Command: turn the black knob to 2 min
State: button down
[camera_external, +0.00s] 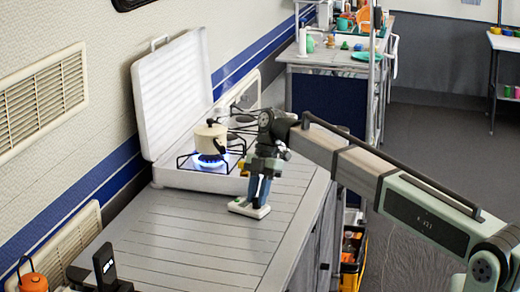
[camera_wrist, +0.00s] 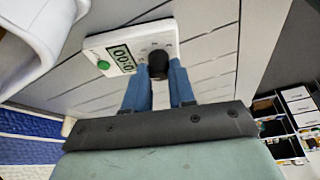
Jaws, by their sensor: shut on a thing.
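A white timer (camera_external: 248,209) lies on the slatted counter, below my gripper (camera_external: 259,194). In the wrist view the timer (camera_wrist: 150,32) has a green button (camera_wrist: 104,65), a display (camera_wrist: 122,58) that seems to show zeros, and a black knob (camera_wrist: 158,65). The blue fingers of my gripper (camera_wrist: 159,80) are shut on the black knob, one on each side. The dial marks around the knob are too small to read. In the external view the knob is hidden by the fingers.
Behind the gripper stands a camping stove (camera_external: 185,180) with a raised white lid (camera_external: 174,90). A cream pot (camera_external: 210,139) sits over a lit blue flame (camera_external: 209,162). The middle counter (camera_external: 190,230) is clear.

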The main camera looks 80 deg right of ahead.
jog(key=shift+m, duration=0.3)
jog(key=m, duration=0.2)
jog(key=m+t, duration=0.1)
jog(key=shift+s+a+m+h, duration=0.15)
jog(key=shift+s+m+h, duration=0.05)
jog(key=shift+m+h, duration=0.2)
jog(key=m, duration=0.2)
jog(key=m+t+h, duration=0.1)
jog(key=m, duration=0.1)
jog(key=shift+a+t, duration=0.1)
jog(key=shift+t, duration=0.2)
jog(key=m+h, duration=0.1)
jog(key=m, duration=0.1)
jog(key=m+h, duration=0.1)
jog(key=m, duration=0.1)
jog(key=shift+a+m+t, duration=0.1)
jog(key=shift+m+t, duration=0.2)
jog(key=shift+m, duration=0.1)
jog(key=m+h, duration=0.1)
jog(key=m, duration=0.3)
jog(key=shift+h, duration=0.4)
jog(key=shift+m, duration=0.3)
jog(key=c, duration=0.9)
grip_release()
jog(key=shift+c, duration=0.2)
